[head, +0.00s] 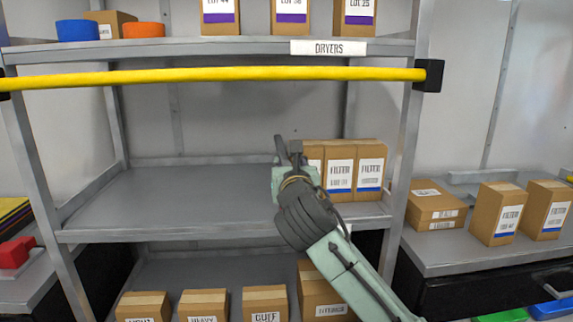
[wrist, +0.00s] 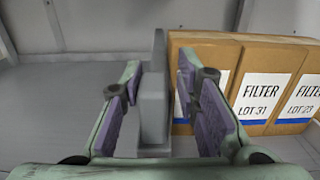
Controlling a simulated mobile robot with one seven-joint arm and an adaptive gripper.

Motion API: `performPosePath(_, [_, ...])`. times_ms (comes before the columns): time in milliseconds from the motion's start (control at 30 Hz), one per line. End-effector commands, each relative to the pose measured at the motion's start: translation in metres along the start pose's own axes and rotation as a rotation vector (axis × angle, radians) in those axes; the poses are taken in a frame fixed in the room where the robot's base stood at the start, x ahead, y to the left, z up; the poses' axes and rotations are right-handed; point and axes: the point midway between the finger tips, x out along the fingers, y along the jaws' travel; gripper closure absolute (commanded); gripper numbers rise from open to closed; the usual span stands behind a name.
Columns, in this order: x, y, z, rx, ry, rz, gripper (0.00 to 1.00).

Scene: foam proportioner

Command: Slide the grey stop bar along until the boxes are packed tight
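The grey stop bar (wrist: 153,95) stands upright on the middle shelf in the wrist view. My gripper (wrist: 160,85) is open, with one finger on each side of the bar. A gap shows between the bar and the right finger; the left fingertip is close to it, and I cannot tell if it touches. The filter boxes (wrist: 265,90) stand in a row just right of the bar, and the right finger is in front of the nearest one. In the head view my gripper (head: 289,160) is at the left end of the boxes (head: 340,168) and hides much of the bar.
The shelf (head: 165,200) left of the bar is bare. A yellow rail (head: 220,76) crosses in front above my gripper, below the upper shelf (head: 190,50). A rack post (head: 403,140) stands at the right end of the boxes. More boxes (head: 265,303) stand below.

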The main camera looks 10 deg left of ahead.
Motion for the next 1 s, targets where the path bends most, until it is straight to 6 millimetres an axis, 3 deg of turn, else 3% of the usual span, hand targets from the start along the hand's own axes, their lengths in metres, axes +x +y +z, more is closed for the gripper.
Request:
performPosePath(167, [0.0, 0.0, 0.0, -0.001, 0.0, 0.0, 0.6])
performPosePath(533, [-0.007, 0.001, 0.0, -0.002, -0.002, 0.003, 0.6])
performPosePath(1000, [-0.097, 0.0, 0.0, -0.003, -0.002, 0.001, 0.6])
